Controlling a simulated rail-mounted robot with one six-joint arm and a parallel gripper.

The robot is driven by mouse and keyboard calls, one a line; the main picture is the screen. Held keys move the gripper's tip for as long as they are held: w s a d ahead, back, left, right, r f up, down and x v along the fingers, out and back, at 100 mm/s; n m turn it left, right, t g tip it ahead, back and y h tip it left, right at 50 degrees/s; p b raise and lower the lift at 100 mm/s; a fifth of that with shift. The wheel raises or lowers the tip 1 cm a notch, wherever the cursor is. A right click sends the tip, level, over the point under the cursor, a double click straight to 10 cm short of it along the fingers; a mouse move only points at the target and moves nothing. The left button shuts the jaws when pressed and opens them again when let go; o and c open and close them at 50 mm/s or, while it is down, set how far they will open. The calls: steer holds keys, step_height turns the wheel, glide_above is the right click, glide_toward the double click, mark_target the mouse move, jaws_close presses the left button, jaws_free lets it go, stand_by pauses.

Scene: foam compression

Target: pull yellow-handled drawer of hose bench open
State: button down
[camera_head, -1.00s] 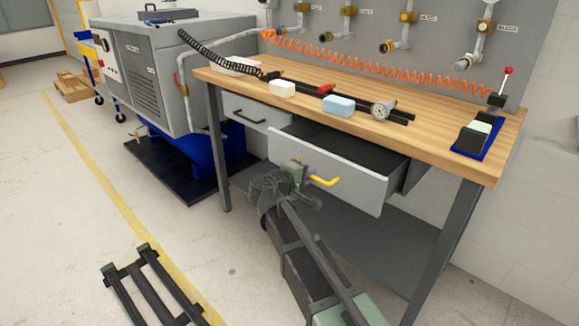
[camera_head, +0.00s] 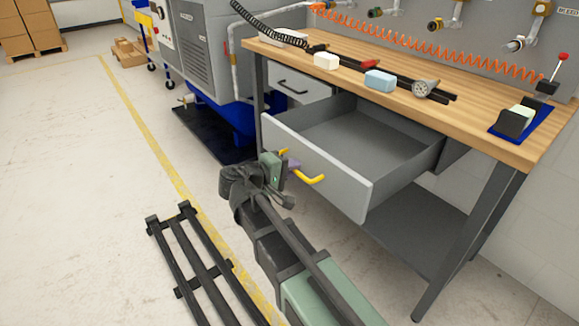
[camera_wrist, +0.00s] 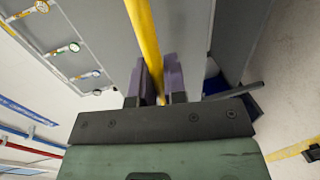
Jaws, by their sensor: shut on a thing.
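The drawer (camera_head: 330,172) with the yellow handle (camera_head: 312,179) stands well out from under the bench top, and its empty grey inside shows. My gripper (camera_head: 291,165) is at the handle in front of the drawer face. In the wrist view, my gripper's purple fingers (camera_wrist: 162,85) are shut on the yellow handle (camera_wrist: 143,40), one finger on each side of the bar. The hose bench (camera_head: 470,128) has a wooden top and grey legs. My arm hides part of the handle's middle in the head view.
Foam blocks, a gauge (camera_head: 423,88) and black rails lie on the bench top. A grey compressor cabinet (camera_head: 200,45) stands behind at left.

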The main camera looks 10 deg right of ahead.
steer(key=c, duration=1.2)
jaws_free()
steer(key=p+v, duration=0.2)
steer(key=v, duration=0.8)
steer(key=shift+s+a+r, duration=0.1)
steer(key=shift+s+a, duration=0.1)
steer(key=shift+a, duration=0.1)
